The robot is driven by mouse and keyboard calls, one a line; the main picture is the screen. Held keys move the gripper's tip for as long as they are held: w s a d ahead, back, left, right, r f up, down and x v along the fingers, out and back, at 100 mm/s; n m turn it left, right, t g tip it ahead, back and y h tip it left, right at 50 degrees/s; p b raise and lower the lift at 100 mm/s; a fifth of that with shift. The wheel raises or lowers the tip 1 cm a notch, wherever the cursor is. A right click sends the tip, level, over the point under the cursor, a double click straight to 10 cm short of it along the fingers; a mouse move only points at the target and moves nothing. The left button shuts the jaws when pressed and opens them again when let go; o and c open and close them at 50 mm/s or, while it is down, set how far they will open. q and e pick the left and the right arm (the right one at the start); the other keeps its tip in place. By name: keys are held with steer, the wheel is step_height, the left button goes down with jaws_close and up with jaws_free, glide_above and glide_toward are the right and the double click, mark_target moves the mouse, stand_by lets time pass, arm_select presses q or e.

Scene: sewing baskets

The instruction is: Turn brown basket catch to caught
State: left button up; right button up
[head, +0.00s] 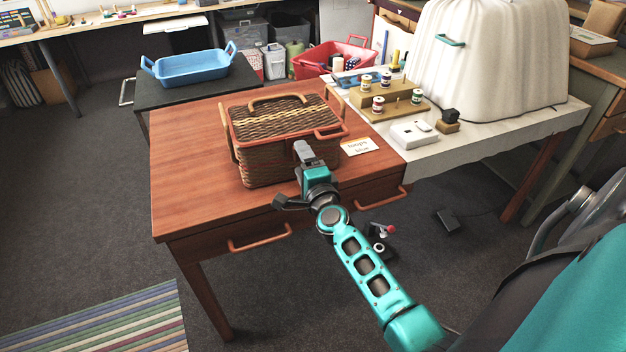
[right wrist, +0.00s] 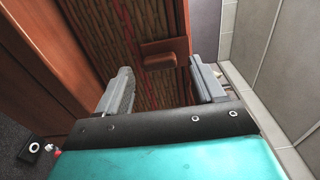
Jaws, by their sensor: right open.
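The brown wicker basket (head: 262,158) stands on the wooden table with its lid down and its carry handle lying over the lid. A reddish-brown block, which looks like its catch (right wrist: 158,53), shows on the basket's woven side in the right wrist view. I cannot tell which way it is turned. My right gripper (head: 303,152) is at the basket's front face, hiding part of it. In the right wrist view the gripper (right wrist: 162,82) is open and empty, with the block ahead, between the two fingers and apart from them. My left gripper is not in view.
A small lettered card (head: 359,146) lies right of the basket. Thread spools on a wooden stand (head: 398,108) and a white box (head: 413,133) are on the adjoining table. A blue tray (head: 190,69) sits behind. The table's left part is clear.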

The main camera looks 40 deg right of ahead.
steer(key=v, duration=1.1)
steer(key=shift+s, duration=0.35)
steer(key=shift+a, duration=0.1)
steer(key=s+a+f+n+g+y+p, duration=0.1)
steer(key=s+a+f+n+g+y, duration=0.2)
steer(key=n, duration=0.9)
steer(key=s+a+f+n+g+y+p, duration=0.1)
steer(key=s+a+f+n+g+y, duration=0.2)
steer(key=s+a+f+n, duration=0.4)
steer(key=s+a+n+y, duration=0.1)
steer(key=s+a+n, duration=0.1)
steer(key=n, duration=0.3)
steer(key=shift+s+a+f, duration=0.25)
steer(key=shift+a+f, duration=0.1)
steer(key=shift+a, duration=0.55)
